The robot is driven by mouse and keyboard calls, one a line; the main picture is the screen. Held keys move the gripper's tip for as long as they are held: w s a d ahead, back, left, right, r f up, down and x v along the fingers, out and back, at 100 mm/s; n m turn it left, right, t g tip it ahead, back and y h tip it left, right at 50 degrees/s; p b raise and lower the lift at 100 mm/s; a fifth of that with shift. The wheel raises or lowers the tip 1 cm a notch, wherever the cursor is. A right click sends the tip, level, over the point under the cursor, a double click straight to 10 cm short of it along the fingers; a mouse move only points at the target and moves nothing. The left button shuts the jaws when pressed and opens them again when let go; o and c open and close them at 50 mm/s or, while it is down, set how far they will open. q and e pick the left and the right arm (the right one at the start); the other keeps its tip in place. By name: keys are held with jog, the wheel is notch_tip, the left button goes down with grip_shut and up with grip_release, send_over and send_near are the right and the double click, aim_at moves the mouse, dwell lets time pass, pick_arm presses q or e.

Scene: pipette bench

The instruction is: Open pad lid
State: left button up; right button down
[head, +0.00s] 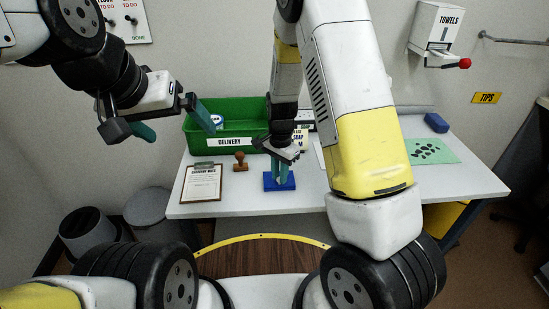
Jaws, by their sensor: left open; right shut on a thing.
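A small blue pad (271,186) lies near the front edge of the white table. My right gripper (280,178) reaches down onto the middle of it, with its teal fingers close together and shut on the pad's lid. The fingers hide the part they grip. I cannot see a gap between lid and base. My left gripper (174,127) is open and empty, raised in the air to the left of the green bin, with its teal fingers wide apart.
A green bin marked DELIVERY (196,138) stands behind the pad. A brown stamp (240,163) and a clipboard (201,183) lie to the left. A green sheet with dark pieces (447,155) and a blue block (436,122) are at the right.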

jog(key=shift+w+r, duration=0.1)
jog(key=shift+w, duration=0.05)
jog(key=g, duration=0.1)
jog(key=w+r+g, duration=0.1)
jog(key=g, duration=0.1)
jog(key=shift+w+r, duration=0.15)
jog(key=shift+w, duration=0.1)
jog(key=shift+w+r+g, duration=0.3)
jog(key=shift+w+g, duration=0.25)
jog(key=shift+g, duration=0.45)
jog(key=shift+w+r+g, duration=0.3)
jog(key=shift+w+g, duration=0.2)
jog(key=shift+g, duration=0.5)
jog(key=c, duration=1.3)
grip_release()
jog(key=shift+w+r, duration=0.1)
jog(key=v, duration=0.7)
jog(key=shift+r, duration=0.35)
